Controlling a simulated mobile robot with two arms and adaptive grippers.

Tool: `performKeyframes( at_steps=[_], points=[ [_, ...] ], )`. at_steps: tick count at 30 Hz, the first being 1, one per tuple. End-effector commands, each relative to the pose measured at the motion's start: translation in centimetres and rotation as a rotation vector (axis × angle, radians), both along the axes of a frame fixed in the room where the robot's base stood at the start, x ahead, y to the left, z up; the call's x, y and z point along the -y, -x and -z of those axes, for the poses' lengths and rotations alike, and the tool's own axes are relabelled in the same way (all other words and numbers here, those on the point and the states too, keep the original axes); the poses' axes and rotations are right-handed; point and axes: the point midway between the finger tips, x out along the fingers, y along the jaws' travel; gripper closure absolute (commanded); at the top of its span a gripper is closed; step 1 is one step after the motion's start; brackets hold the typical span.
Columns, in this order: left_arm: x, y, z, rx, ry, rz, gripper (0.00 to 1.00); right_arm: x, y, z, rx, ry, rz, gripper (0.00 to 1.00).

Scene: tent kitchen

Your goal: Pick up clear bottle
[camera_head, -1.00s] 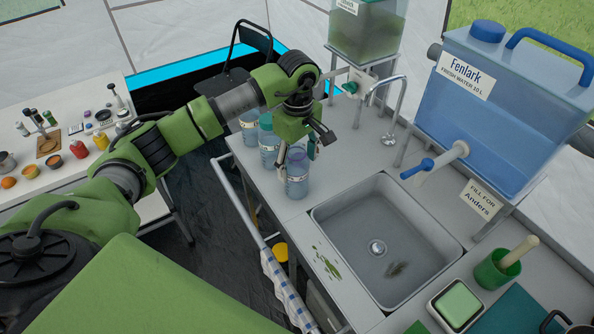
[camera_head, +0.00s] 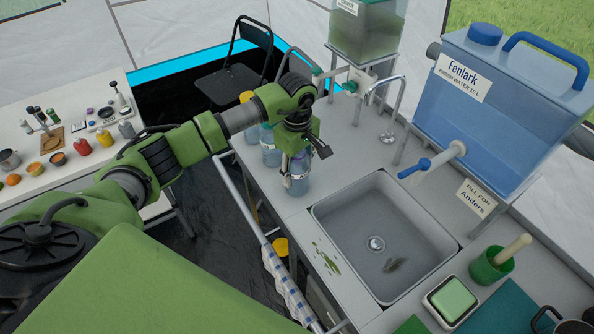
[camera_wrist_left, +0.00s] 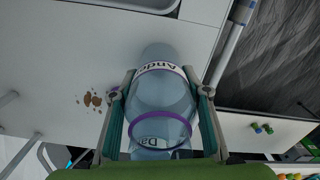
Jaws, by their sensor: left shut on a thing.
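The clear bottle (camera_head: 298,184), bluish and see-through with a light label band, stands upright at the left of the sink, near the counter's left edge. My left gripper (camera_head: 298,158) comes down over its upper part and is shut on it. In the left wrist view the bottle (camera_wrist_left: 165,105) sits between the two fingers (camera_wrist_left: 163,97), with a label reading "Ande" and a purple ring. Its base appears to be on the counter; I cannot tell if there is any gap. My right gripper is not in view.
Other bottles (camera_head: 268,152) stand close behind, partly hidden by my arm. The sink (camera_head: 375,238) is to the right, with a tap (camera_head: 392,110) behind it. A blue Fenlark water tank (camera_head: 500,120) stands at the right. A counter rail (camera_head: 262,225) runs along the left.

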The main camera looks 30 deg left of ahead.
Motion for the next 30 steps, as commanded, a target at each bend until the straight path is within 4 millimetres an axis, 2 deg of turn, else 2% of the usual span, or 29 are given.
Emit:
performKeyframes(
  at_steps=[7,12,16,21,30],
  points=[
    [0.0,-0.1,-1.0,0.004,0.0,-0.001,0.78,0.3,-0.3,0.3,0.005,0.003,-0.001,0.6],
    [-0.1,0.0,-3.3,0.005,0.0,0.001,0.78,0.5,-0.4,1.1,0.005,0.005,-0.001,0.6],
    [-0.6,1.8,-5.1,0.006,-0.003,0.001,0.78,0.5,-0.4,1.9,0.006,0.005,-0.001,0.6],
    [-1.4,4.9,-8.8,0.008,-0.003,0.002,0.78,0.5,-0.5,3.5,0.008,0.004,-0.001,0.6],
    [-2.8,10.7,-11.4,0.004,-0.003,-0.001,0.78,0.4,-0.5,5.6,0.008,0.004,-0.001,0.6]
  ],
)
